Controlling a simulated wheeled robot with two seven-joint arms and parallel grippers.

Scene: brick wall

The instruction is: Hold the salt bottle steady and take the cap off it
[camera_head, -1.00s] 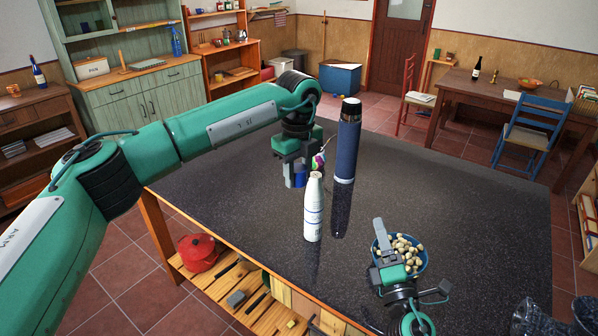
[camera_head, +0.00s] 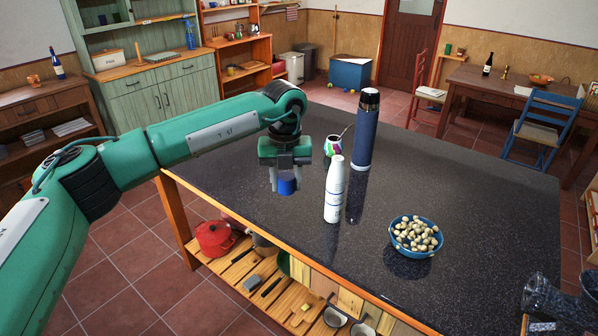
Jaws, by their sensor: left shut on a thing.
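My left gripper (camera_head: 287,182) points down over the near left part of the dark table, shut on a short blue thing (camera_head: 287,187). Its fingers hide much of it, and I cannot tell whether it is the salt bottle. A white bottle (camera_head: 334,192) with a narrow white top stands upright on the table to the right of the gripper, apart from it. No label that I can read shows which one is the salt bottle. I see no loose cap. My right gripper is out of view.
The dark table (camera_head: 450,190) has free room on its right. A tall blue flask (camera_head: 364,138) stands behind the white bottle, beside a colourful cup (camera_head: 333,146). A blue bowl (camera_head: 412,250) of pale round things is at the right front. A dark glossy object (camera_head: 556,300) is at the lower right.

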